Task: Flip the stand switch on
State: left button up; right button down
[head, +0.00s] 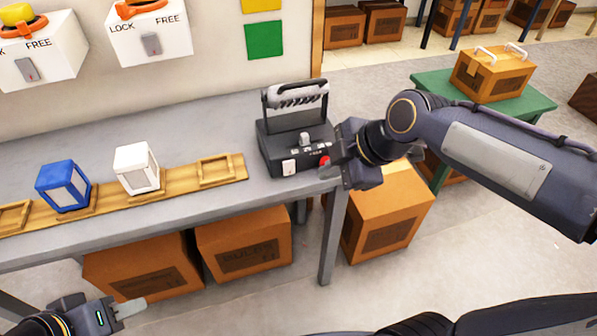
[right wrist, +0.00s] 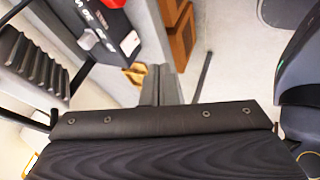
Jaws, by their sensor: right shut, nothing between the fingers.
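A black stand box (head: 291,152) with a raised handle frame sits at the right end of the grey table. It has a white switch (head: 289,168) on its front, a grey lever (head: 304,141) on top and a red button (head: 324,161) at its right. My right gripper (head: 340,163) is shut and empty at the box's right side, close to the red button; contact is unclear. The box also shows at upper left in the right wrist view (right wrist: 93,40). My left gripper (head: 130,307) is low at the left, away from the table; its opening is unclear.
The grey table (head: 215,115) holds a wooden rack (head: 185,181) with a blue block (head: 63,187) and a white block (head: 138,169). Wall panels marked LOCK and FREE (head: 150,30) are behind. Cardboard boxes (head: 243,243) stand below. A green table (head: 510,108) is at right.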

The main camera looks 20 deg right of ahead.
jog(key=b, duration=0.2)
send_near(289, 179)
jog(key=f, duration=0.1)
jog(key=s+a+f, duration=0.2)
jog(key=f, duration=0.1)
jog(key=shift+a, duration=0.2)
jog(key=w, duration=0.2)
jog(key=shift+w+f, duration=0.1)
jog(key=shift+w, duration=0.95)
jog(key=shift+f, duration=0.1)
jog(key=shift+w+f+t+b, duration=0.25)
jog(key=shift+f+b, duration=0.2)
jog(key=shift+b, duration=0.7)
jog(key=shift+r+p, duration=0.4)
jog(key=shift+r, duration=0.15)
